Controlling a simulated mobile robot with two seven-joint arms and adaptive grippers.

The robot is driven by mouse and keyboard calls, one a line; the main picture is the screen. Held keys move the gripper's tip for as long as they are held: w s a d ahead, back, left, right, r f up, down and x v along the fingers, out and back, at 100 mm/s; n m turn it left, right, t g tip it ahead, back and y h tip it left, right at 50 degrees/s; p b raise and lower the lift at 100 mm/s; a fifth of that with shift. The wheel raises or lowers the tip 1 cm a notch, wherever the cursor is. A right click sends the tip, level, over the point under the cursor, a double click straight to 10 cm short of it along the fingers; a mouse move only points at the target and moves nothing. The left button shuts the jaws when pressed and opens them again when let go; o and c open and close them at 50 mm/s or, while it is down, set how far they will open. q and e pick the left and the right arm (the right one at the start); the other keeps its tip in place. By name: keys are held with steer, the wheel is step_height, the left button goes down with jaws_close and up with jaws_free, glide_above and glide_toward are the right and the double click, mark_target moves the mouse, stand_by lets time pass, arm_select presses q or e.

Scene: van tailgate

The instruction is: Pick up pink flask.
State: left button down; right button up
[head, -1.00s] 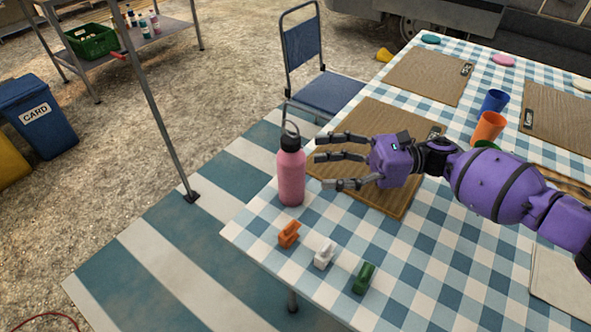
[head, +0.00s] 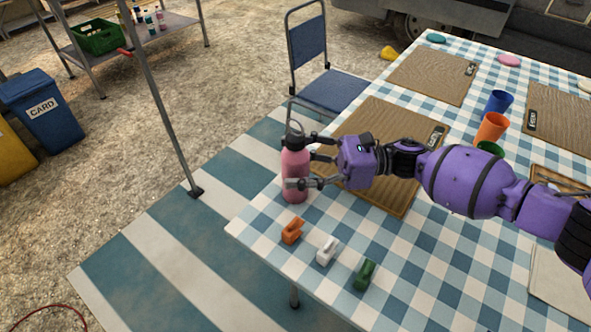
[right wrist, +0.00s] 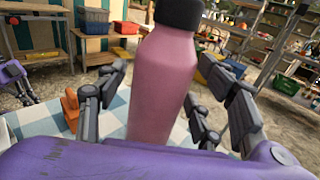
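The pink flask (head: 295,165) stands upright on the checked tablecloth near the table's left corner, with a black cap and a loop on top. My right gripper (head: 297,160) is level with its body, fingers on both sides of it. In the right wrist view the flask (right wrist: 162,85) fills the middle, between the open fingers (right wrist: 160,95); I cannot tell whether any finger touches it. The fingers hide part of the flask in the head view. My left gripper (right wrist: 25,85) shows partly at the left edge of the right wrist view, its opening unclear.
Orange (head: 292,230), white (head: 327,250) and green (head: 365,274) clips lie on the cloth in front of the flask. A woven placemat (head: 385,200) lies under my right arm. Blue (head: 498,101) and orange (head: 490,127) cups stand farther right. A blue chair (head: 325,75) is behind.

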mark_target(296, 152)
steer(key=c, duration=1.1)
arm_select(q)
steer(key=shift+s+a, duration=0.1)
steer(key=shift+s, duration=0.25)
arm_select(e)
steer(key=shift+c, duration=0.3)
arm_select(q)
steer(key=shift+f, duration=0.1)
steer(key=shift+s, duration=0.1)
arm_select(e)
steer(key=shift+r, duration=0.15)
